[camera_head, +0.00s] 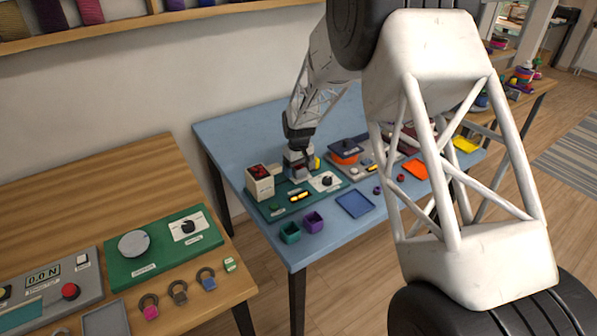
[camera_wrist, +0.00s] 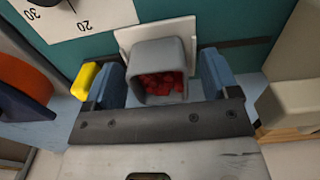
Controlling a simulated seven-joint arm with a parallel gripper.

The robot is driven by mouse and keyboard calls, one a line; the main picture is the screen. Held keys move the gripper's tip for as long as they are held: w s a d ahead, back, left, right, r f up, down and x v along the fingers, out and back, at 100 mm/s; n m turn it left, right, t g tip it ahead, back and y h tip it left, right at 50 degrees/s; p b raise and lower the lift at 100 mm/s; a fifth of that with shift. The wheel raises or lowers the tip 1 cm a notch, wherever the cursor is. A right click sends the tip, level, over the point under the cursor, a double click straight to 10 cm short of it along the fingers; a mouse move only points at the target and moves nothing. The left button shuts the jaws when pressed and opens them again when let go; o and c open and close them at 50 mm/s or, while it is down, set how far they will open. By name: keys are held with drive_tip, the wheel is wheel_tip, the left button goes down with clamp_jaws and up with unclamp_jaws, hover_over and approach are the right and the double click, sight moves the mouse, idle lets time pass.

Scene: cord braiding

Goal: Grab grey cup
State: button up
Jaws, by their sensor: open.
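The grey cup (camera_wrist: 158,50) is in the upper middle of the wrist view, with small red pieces inside. A white square plate (camera_wrist: 126,38) lies behind it on the teal panel. My gripper (camera_wrist: 162,70) is open, with one blue finger on each side of the cup. A narrow gap seems to show on both sides; I cannot tell whether either finger touches it. In the head view my gripper (camera_head: 299,166) is low over the back of the green panel (camera_head: 275,208) on the blue table. The cup is mostly hidden there.
A beige box (camera_head: 259,183) with red contents stands left of my gripper. An orange and dark container (camera_head: 345,148) is to the right. A yellow block (camera_wrist: 84,80) is close beside the left finger.

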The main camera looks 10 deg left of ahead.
drive_tip(key=c, duration=1)
drive_tip(key=shift+r, duration=0.2)
drive_tip(key=shift+r, duration=0.5)
drive_tip(key=shift+s+d+r, duration=0.1)
drive_tip(key=shift+s+r, duration=0.05)
drive_tip(key=shift+r, duration=0.45)
drive_tip(key=shift+s+d+r, duration=0.1)
drive_tip(key=shift+s+r, duration=0.05)
drive_tip(key=shift+r, duration=0.4)
drive_tip(key=s+d, duration=0.3)
drive_tip(key=s, duration=0.4)
drive_tip(key=s+d+r, duration=0.1)
drive_tip(key=s+d, duration=0.2)
drive_tip(key=s, duration=0.4)
drive_tip(key=shift+r, duration=0.2)
drive_tip(key=shift+d, duration=0.1)
